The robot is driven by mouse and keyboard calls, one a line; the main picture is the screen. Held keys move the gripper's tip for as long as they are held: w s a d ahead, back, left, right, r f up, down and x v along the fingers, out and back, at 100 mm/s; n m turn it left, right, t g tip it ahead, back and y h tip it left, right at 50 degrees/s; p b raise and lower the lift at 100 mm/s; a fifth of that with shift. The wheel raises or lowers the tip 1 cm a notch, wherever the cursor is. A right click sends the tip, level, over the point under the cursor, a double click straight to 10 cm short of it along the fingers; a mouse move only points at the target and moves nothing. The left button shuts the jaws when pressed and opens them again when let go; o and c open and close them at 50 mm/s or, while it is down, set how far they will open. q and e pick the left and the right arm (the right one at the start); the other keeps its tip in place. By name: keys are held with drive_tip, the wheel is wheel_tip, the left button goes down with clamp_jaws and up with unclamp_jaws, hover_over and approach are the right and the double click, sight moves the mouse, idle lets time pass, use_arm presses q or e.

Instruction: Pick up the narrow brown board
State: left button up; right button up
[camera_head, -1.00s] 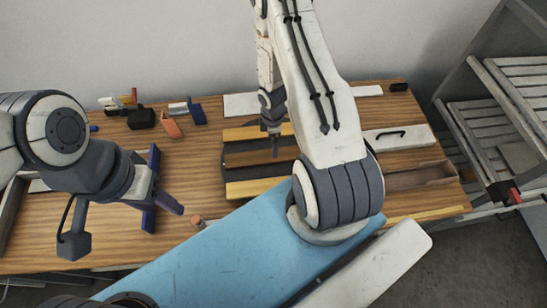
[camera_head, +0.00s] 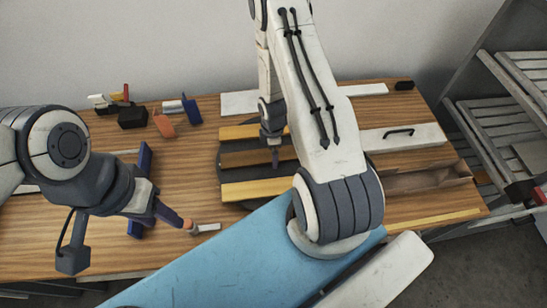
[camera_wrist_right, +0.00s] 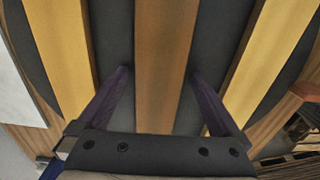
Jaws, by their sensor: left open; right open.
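The narrow brown board (camera_head: 240,159) lies between two yellow boards (camera_head: 240,132) on a dark round plate on the wooden table. It also shows in the right wrist view (camera_wrist_right: 163,60), running up the middle of the picture. My right gripper (camera_head: 275,158) hangs over this board. In the right wrist view its open fingers (camera_wrist_right: 158,78) stand one on each side of the brown board, in line with the dark gaps beside it. I cannot tell how far above the plate the tips are. My left gripper (camera_head: 178,217) is open over the table's left part, away from the board.
A white board with a black handle (camera_head: 420,140) lies right of the plate. A small orange-handled tool (camera_head: 205,228) lies by my left gripper's tips. A black box (camera_head: 132,117) and other small tools stand at the back left. A slatted rack (camera_head: 500,125) is at the right.

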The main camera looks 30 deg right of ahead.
drive_tip(key=c, duration=1.5)
drive_tip(key=shift+c, duration=0.2)
drive_tip(key=shift+r, duration=0.2)
